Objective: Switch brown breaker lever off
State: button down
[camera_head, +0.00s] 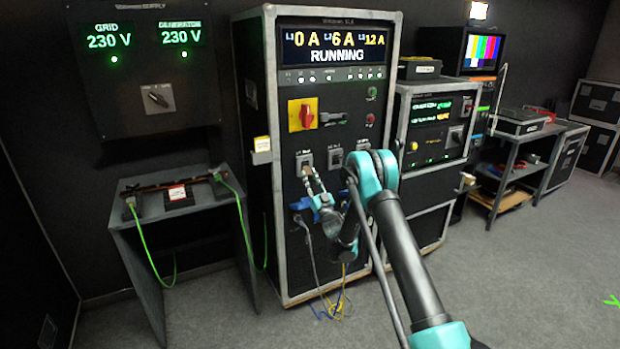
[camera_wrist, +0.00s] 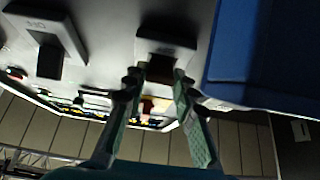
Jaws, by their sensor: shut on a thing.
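The brown breaker lever (camera_wrist: 160,68) sits in its dark housing on the rack's front panel. In the wrist view it is between my two fingertips, and my gripper (camera_wrist: 160,77) is shut on it. In the head view my gripper (camera_head: 309,177) reaches the leftmost breaker (camera_head: 304,157) of the row, and the fingertips mostly cover its lever. A breaker with a black lever (camera_wrist: 50,60) stands beside it in the wrist view. The rack's display (camera_head: 335,50) reads L1 0 A, L2 6 A, L3 12 A and RUNNING.
A red rotary switch on a yellow plate (camera_head: 302,114) is above the breakers. A large blue part (camera_wrist: 268,55) fills the wrist view's upper right. Cables (camera_head: 335,300) hang at the rack's foot.

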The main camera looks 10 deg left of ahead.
jog(key=c, duration=1.2)
grip_release()
notch_tip(320, 180, up, 10)
